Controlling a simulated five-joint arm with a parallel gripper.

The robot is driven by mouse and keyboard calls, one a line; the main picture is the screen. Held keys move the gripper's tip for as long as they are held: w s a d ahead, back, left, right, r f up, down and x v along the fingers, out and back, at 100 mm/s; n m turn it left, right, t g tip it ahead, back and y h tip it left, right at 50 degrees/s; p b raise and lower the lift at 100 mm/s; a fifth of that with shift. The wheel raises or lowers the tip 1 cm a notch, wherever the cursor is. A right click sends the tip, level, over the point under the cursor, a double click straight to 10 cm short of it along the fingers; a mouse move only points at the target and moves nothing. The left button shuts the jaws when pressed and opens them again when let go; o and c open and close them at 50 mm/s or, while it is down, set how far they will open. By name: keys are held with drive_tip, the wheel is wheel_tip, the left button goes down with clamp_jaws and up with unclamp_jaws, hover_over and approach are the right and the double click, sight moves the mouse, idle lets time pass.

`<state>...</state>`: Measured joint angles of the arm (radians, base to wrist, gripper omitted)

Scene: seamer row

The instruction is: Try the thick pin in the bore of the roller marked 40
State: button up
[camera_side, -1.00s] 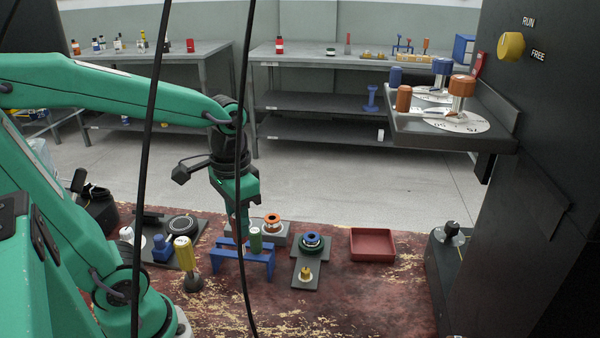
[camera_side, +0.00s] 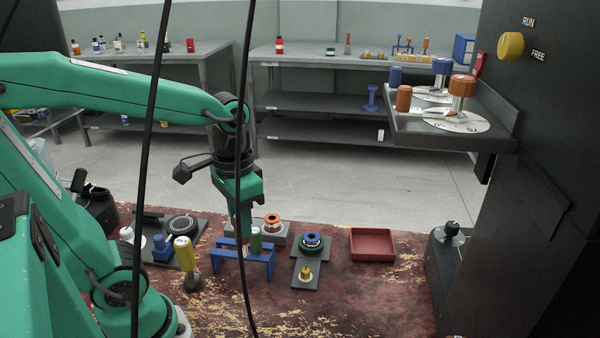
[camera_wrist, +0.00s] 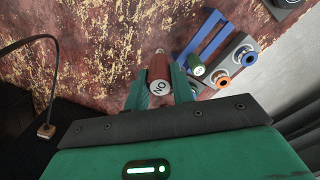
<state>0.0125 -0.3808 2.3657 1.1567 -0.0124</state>
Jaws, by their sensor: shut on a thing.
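My gripper (camera_wrist: 160,79) is shut on a red-handled pin (camera_wrist: 159,88) marked NO in the wrist view; its metal end points away from the palm. In the side view my gripper (camera_side: 242,218) is over the blue rack (camera_side: 262,266), mostly hiding the pin. A green-handled pin (camera_side: 255,241) stands in the rack, and also shows in the wrist view (camera_wrist: 199,70). An orange-rimmed roller (camera_side: 272,219) sits on a grey block behind the rack. A blue-centred roller (camera_side: 311,239) sits in a green ring further right. I cannot read 40 on either.
A red tray (camera_side: 372,246) lies empty to the right. A yellow-handled tool (camera_side: 185,253) stands left of the rack, near a dark plate with a round black part (camera_side: 182,226). A dark machine housing (camera_side: 530,210) bounds the right side. Black cables hang across the side view.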

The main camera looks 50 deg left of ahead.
drive_tip(key=w+a, duration=1.5)
drive_tip(key=shift+w+f, duration=0.15)
drive_tip(key=shift+f, duration=0.05)
drive_tip(key=shift+f, duration=0.3)
drive_tip(key=shift+f, duration=2.85)
drive_tip(key=shift+f, duration=1.55)
idle(1.6)
